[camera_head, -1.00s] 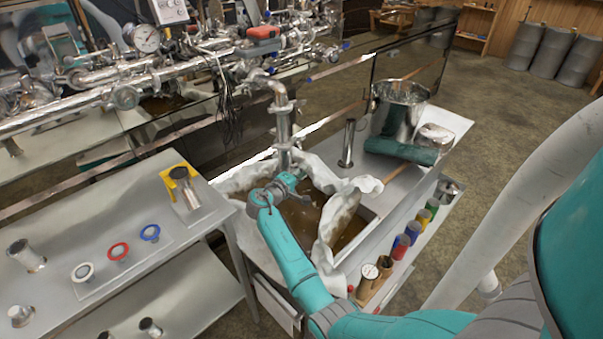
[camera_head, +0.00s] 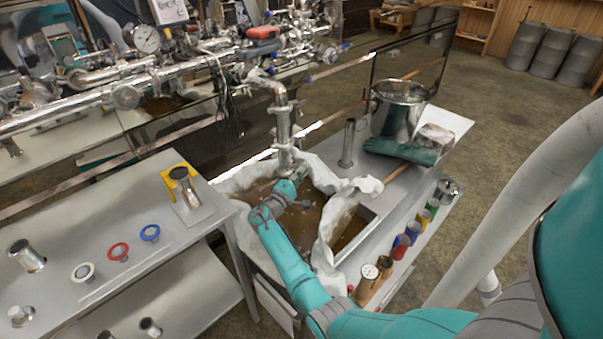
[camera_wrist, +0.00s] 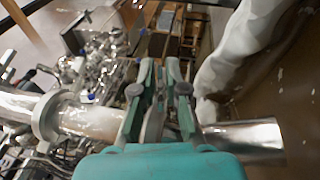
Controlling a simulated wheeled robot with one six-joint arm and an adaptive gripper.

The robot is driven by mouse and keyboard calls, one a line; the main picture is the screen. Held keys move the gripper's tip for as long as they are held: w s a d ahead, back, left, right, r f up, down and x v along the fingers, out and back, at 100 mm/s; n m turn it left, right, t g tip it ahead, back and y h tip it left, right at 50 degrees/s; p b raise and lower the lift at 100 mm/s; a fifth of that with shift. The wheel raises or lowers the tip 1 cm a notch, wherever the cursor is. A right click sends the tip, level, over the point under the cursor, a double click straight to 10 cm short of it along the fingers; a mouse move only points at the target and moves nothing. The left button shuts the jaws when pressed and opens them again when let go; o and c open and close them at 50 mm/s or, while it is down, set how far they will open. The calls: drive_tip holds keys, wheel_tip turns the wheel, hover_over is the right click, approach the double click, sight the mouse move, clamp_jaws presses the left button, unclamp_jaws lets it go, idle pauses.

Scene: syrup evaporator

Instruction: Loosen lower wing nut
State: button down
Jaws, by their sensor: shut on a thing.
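The vertical steel pipe (camera_head: 283,128) comes down from the pipework over the cloth-lined basin. In the wrist view the pipe (camera_wrist: 240,136) runs across the picture behind the fingers, with its open end at the right. A clamp ring (camera_wrist: 46,118) sits on its left part. My gripper (camera_head: 291,180) is at the pipe's lower end. In the wrist view its fingers (camera_wrist: 160,68) are close together in front of the pipe, with a narrow grey piece between them, apparently the lower wing nut (camera_wrist: 154,115). The fingers hide most of the nut and its clamp.
The basin holds brown liquid (camera_head: 340,235) under a white cloth (camera_head: 325,250). A steel pot (camera_head: 398,108) and green gloves (camera_head: 400,151) are at the right. A side table (camera_head: 130,210) with coloured rings stands left. Pipework (camera_head: 120,90) crowds the back left.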

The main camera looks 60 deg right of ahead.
drive_tip(key=c, duration=1.2)
unclamp_jaws()
drive_tip(key=a+f, duration=0.2)
drive_tip(key=a, duration=0.9)
drive_tip(key=shift+w+a+f, duration=0.15)
drive_tip(key=shift+w+a, duration=0.05)
drive_tip(key=shift+a, duration=0.2)
drive_tip(key=shift+o, duration=0.2)
